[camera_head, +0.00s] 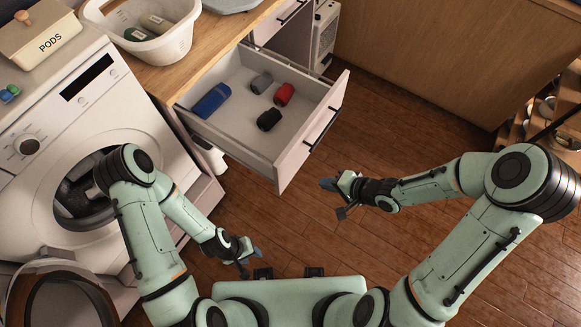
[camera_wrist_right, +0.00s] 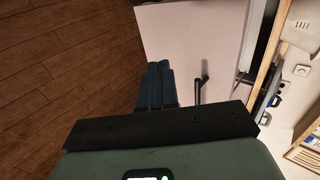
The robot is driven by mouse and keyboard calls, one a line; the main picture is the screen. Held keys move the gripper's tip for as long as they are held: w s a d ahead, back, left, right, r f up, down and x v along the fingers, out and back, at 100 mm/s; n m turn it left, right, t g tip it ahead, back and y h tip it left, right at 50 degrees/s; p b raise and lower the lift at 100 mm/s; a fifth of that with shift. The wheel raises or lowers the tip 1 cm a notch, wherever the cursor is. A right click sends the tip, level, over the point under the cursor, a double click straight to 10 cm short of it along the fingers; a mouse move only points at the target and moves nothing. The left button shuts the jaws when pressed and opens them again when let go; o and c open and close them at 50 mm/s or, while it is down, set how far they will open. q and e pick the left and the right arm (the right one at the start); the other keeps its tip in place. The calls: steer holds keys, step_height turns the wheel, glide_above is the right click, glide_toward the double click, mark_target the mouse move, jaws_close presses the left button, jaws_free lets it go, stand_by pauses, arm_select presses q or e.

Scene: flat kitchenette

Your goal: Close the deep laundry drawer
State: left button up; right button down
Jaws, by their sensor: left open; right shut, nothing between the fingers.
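The deep laundry drawer (camera_head: 238,132) is pulled well out from under the wooden counter, with several rolled cloths in it: blue, grey, red and black. Its pale front (camera_head: 308,135) carries a dark bar handle (camera_head: 323,128). My right gripper (camera_head: 332,195) is to the right of and below the drawer front, apart from it in the head view. In the right wrist view its shut, empty fingers (camera_wrist_right: 155,86) point toward the drawer front (camera_wrist_right: 190,38), with the handle (camera_wrist_right: 201,86) just right of them. My left gripper (camera_head: 244,265) is open and empty, low near my base.
A front-loading washing machine (camera_head: 75,140) with its round door (camera_head: 62,295) swung open stands at the left. A white basket (camera_head: 150,40) sits on the counter. The wooden floor (camera_head: 400,120) right of the drawer is clear. A shelf rack (camera_head: 550,115) stands at far right.

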mark_target(287, 173)
steer(key=b+x, duration=0.1)
steer(key=x, duration=0.3)
steer(key=a+r+b+x, duration=0.1)
steer(key=b+x, duration=0.1)
steer(key=x, duration=0.2)
steer(key=b+x, duration=0.1)
steer(key=x, duration=0.3)
steer(key=shift+w+a+r+b, duration=0.2)
steer(key=shift+w+b, duration=0.05)
steer(key=shift+b, duration=0.05)
arm_select(q)
steer(key=s+f, duration=0.3)
steer(key=f, duration=0.3)
steer(key=shift+s, duration=0.35)
arm_select(e)
steer(key=shift+w+a, duration=0.25)
steer(key=shift+a, duration=0.1)
